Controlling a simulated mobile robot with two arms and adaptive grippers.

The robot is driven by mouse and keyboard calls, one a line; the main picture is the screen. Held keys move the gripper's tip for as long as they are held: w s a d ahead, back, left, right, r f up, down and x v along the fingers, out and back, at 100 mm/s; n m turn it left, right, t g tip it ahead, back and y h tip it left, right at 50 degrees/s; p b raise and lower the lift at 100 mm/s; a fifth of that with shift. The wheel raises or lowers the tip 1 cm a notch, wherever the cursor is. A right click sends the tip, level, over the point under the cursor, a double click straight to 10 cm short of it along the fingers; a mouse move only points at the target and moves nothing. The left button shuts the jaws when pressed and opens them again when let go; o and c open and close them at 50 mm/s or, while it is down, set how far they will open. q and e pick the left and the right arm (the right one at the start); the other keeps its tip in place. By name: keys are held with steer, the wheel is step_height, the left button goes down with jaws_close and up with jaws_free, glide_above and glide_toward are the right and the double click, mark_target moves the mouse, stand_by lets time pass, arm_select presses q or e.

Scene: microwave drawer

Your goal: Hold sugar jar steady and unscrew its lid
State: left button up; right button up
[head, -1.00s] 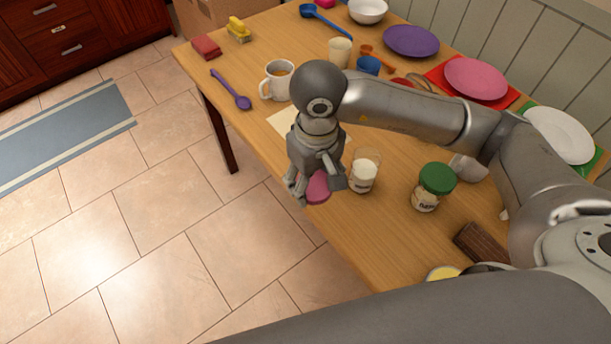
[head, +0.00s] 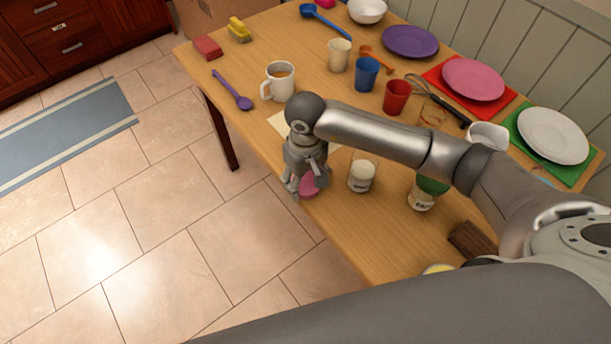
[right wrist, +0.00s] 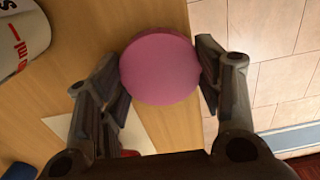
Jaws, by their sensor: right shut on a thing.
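My right gripper (head: 309,189) is shut on a round pink lid (right wrist: 160,68) near the front edge of the table. The lid lies between its two fingers in the right wrist view, and no jar shows under it. A clear glass jar (head: 362,175) with white contents and no lid stands upright just right of the gripper, apart from it. Its label is too small to read in the head view. Another jar with a green lid (head: 421,196) stands further right, partly hidden behind my right arm. My left gripper is not in view.
A white mug (head: 279,80), several cups and a purple spoon (head: 232,91) stand or lie behind the gripper. Plates (head: 472,79) line the wall side. A brown block (head: 472,239) lies near right. Open floor (head: 170,210) lies beyond the table edge.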

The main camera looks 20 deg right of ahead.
steer(key=shift+f+b, duration=0.25)
steer(key=shift+b, duration=0.1)
steer(key=o, duration=1.1)
steer(key=shift+r, duration=0.1)
